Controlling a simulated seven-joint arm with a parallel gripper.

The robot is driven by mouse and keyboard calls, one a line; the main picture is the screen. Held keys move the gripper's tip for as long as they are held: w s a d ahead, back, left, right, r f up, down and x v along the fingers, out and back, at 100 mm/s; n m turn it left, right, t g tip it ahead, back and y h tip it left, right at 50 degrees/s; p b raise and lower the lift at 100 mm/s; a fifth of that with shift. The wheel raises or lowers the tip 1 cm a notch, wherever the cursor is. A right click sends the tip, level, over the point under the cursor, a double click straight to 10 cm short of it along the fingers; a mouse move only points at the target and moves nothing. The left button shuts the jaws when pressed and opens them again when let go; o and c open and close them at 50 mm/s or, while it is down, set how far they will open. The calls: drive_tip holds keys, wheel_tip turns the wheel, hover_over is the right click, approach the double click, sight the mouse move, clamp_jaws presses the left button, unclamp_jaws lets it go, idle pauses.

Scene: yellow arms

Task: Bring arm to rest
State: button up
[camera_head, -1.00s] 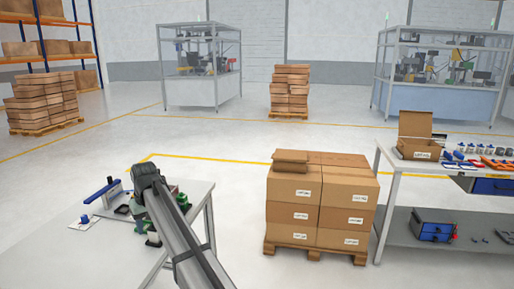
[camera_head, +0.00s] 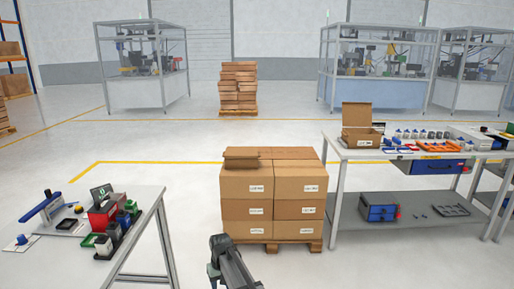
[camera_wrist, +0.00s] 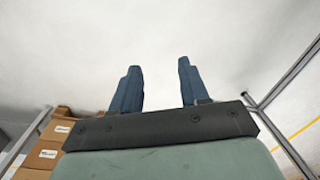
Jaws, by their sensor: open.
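My gripper (camera_wrist: 160,88) shows in the wrist view with its two blue fingers spread apart. Nothing is between them, and only pale floor shows beyond. In the head view a dark grey link of my arm (camera_head: 230,265) shows at the bottom middle, in front of the stacked boxes. The fingers do not show in the head view.
A pallet of cardboard boxes (camera_head: 272,200) stands just ahead. A white table (camera_head: 150,200) with small devices is at the left. A workbench (camera_head: 400,152) with an open carton and parts is at the right. Floor between the left table and the boxes is clear.

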drive_tip(key=s+d+f+m+g, duration=0.3)
drive_tip(key=s+d+f, duration=1.7)
drive_tip(key=s+d, duration=0.1)
drive_tip(key=s+d+f+g, duration=0.1)
drive_tip(key=s+d+f, duration=0.1)
drive_tip(key=s, duration=0.7)
drive_tip(key=s+d+f+m+g, duration=0.1)
drive_tip(key=s+d, duration=0.3)
drive_tip(key=s, duration=0.5)
drive_tip(key=s+d+f+g, duration=0.1)
drive_tip(key=s+d+f, duration=0.2)
drive_tip(key=s, duration=0.6)
drive_tip(key=shift+d+m, duration=0.4)
drive_tip(key=shift+d, duration=0.05)
